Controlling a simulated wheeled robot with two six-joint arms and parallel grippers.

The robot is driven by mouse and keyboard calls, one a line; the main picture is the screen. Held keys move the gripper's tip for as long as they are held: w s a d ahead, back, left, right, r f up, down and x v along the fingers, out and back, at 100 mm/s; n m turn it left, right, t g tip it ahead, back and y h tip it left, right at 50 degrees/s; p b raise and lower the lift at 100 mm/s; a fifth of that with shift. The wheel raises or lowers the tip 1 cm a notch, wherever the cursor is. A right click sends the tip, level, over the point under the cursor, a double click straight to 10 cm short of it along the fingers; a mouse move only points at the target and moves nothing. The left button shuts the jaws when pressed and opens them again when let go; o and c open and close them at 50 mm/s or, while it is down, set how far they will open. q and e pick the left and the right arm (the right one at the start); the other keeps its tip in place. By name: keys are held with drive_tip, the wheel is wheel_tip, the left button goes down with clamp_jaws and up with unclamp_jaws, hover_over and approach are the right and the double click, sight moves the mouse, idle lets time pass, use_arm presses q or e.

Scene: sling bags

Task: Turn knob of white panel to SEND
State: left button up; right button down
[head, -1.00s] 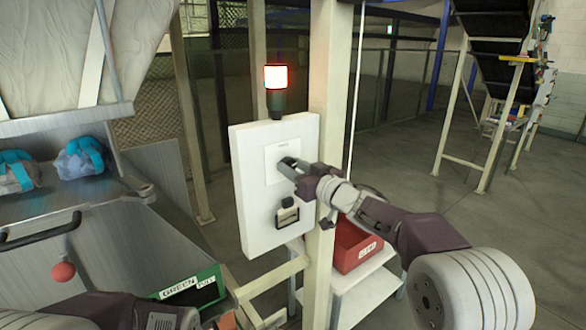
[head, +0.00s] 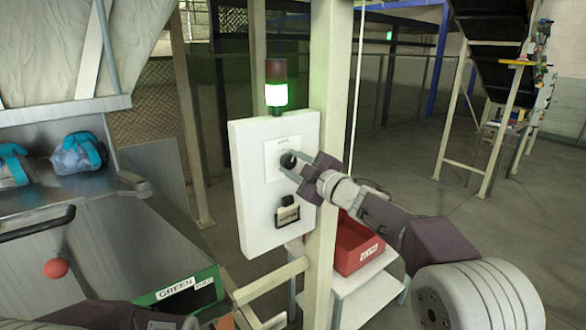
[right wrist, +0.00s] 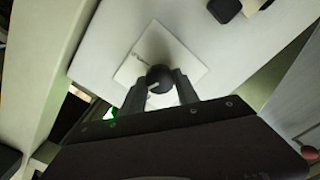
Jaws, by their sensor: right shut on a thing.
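The white panel (head: 252,205) is mounted upright on a cream post in the head view. Its black knob (head: 288,160) sits on a small white label plate (head: 276,172); in the right wrist view the knob (right wrist: 159,78) shows a pale pointer mark. The label text is too small to read. My right gripper (head: 291,164) has its two fingers on either side of the knob and is shut on it.
A black fixture (head: 287,211) sits lower on the panel. A red bin (head: 357,246) stands on a white table behind the post. At left, a metal chute holds wrapped bags (head: 78,155), above a green bin (head: 184,292). Floor at right is open.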

drive_tip(key=shift+f+n+b, duration=0.1)
drive_tip(key=shift+n+b, duration=0.65)
drive_tip(key=shift+n, duration=1.45)
drive_tip(key=c, duration=0.9)
unclamp_jaws()
drive_tip(key=b+v, duration=0.1)
drive_tip(key=v, duration=0.8)
drive_tip(key=shift+b, duration=0.4)
